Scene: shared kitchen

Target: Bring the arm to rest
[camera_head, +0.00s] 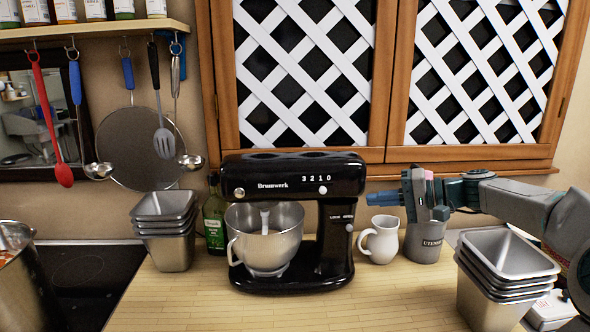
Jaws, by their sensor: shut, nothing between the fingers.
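My arm reaches in from the right edge in the head view. My gripper (379,199) is shut and empty, with its blue fingertips pointing left. It is in front of the wall below the right lattice cabinet door. It appears above the white jug (380,241) and the grey utensil pot (428,243), and just right of the black stand mixer (335,218). I cannot tell how far it is from the mixer in depth.
Stacked metal tins (503,285) stand at the front right, below my arm. More tins (166,232) and a green bottle (214,218) stand left of the mixer. A hob (95,280) with a metal pot (25,285) is at far left. The front middle counter is clear.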

